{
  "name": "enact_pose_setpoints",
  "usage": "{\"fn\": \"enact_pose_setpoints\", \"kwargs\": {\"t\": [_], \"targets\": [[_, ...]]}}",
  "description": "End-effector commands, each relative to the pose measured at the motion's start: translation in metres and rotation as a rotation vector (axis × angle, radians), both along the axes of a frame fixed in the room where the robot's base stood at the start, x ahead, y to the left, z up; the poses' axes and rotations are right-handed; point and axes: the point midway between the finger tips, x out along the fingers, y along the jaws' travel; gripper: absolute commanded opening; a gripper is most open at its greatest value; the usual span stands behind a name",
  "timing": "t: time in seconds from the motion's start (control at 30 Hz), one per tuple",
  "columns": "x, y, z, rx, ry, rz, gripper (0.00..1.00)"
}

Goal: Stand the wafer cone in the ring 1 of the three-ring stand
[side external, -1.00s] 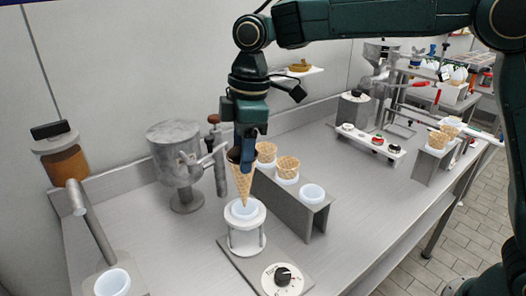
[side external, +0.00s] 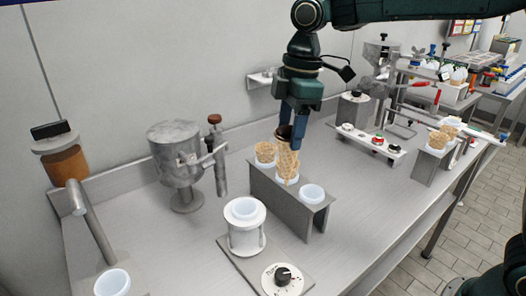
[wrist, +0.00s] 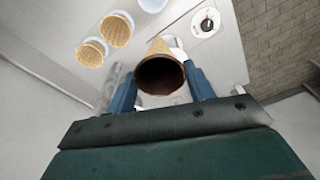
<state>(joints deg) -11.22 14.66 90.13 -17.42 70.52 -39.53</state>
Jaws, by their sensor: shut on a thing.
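My gripper (side external: 292,128) is shut on the wafer cone (side external: 285,156), held roughly upright with its tip down. In the wrist view the held cone (wrist: 160,75) sits between the two blue fingers, its dark-lined mouth facing the camera. The three-ring stand (side external: 288,206) is a grey bench on the counter. Its back-left ring holds a cone (side external: 265,152), and its front-right ring (side external: 313,192) is empty. The wrist view shows two standing cones (wrist: 117,29) and the empty ring (wrist: 152,4). No ring number is legible.
A white cup holder (side external: 245,235) stands left of the stand, with a dial (side external: 282,276) in front. A metal canister (side external: 175,150) is behind left. A small wall shelf (side external: 263,78) is behind.

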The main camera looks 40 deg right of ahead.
Motion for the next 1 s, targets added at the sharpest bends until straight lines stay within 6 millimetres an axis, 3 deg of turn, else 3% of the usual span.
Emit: {"fn": "enact_pose_setpoints", "kwargs": {"t": [0.1, 0.3, 1.0], "targets": [[-0.012, -0.027, 0.006, 0.000, 0.000, -0.004, 0.44], [-0.026, -0.051, 0.011, 0.000, 0.000, -0.001, 0.44], [-0.029, -0.055, 0.006, 0.001, 0.003, 0.001, 0.44]]}}
